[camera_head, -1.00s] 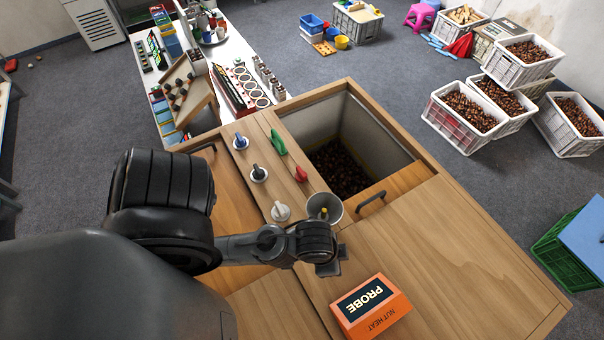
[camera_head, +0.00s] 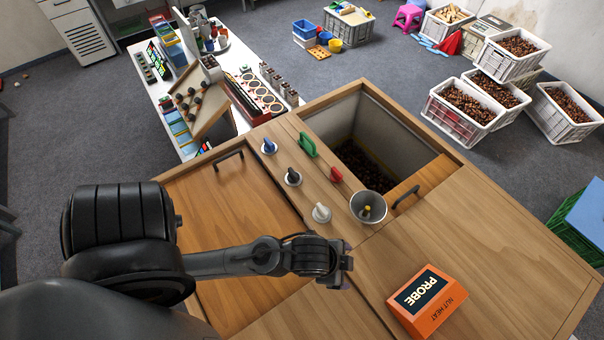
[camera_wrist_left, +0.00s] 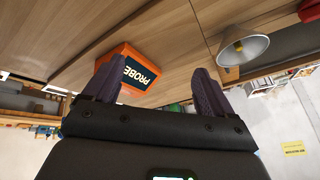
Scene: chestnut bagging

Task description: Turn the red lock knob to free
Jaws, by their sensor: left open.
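The red lock knob (camera_head: 336,174) sits on the wooden strip beside the chestnut bin, in the head view, between the green handle (camera_head: 307,144) and the metal cup (camera_head: 368,206). My left gripper (camera_head: 346,264) is over the counter, lower in the picture than the red knob and clearly apart from it. In the left wrist view my left gripper's two dark fingers (camera_wrist_left: 155,88) stand wide apart with nothing between them. My right gripper is not in view.
Blue (camera_head: 268,147), black (camera_head: 292,176) and white (camera_head: 321,212) knobs line the strip. The orange PROBE box (camera_head: 427,300) lies on the counter right of my gripper. A dark handle (camera_head: 406,197) stands beside the cup. The open bin (camera_head: 420,150) lies beyond the red knob.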

